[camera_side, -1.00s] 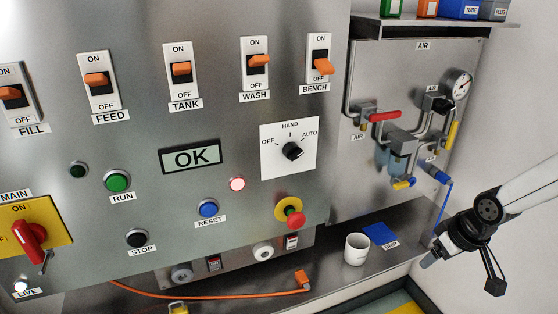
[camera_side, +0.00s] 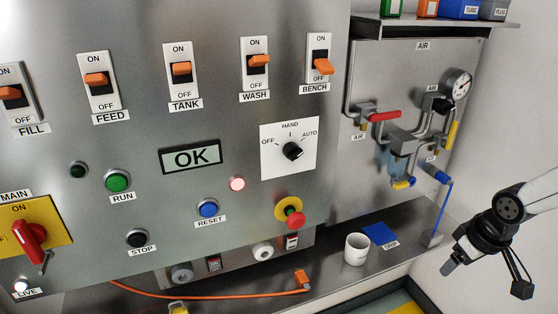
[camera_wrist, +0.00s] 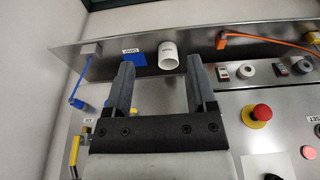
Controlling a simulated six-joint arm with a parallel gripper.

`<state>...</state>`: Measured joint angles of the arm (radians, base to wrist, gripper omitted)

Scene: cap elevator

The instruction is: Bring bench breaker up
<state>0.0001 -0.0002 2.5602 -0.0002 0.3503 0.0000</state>
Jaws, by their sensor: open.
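The BENCH breaker (camera_side: 320,68) is at the upper right of the panel in the side view. Its orange lever points down, towards OFF. The other breakers, such as WASH (camera_side: 257,62) and TANK (camera_side: 182,70), have their levers tilted up. My gripper (camera_side: 450,266) is at the lower right of the side view, well away from the breaker. In the wrist view my gripper (camera_wrist: 158,68) is open, with nothing between its fingers. The BENCH breaker is not visible in the wrist view.
A white cup (camera_side: 356,249) and a blue cloth (camera_side: 380,234) rest on the shelf. A red emergency button (camera_side: 294,218) sticks out from the panel. Air pipes and valves, including a red handle (camera_side: 384,115), project at the right. An orange cable (camera_side: 210,295) runs along the shelf.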

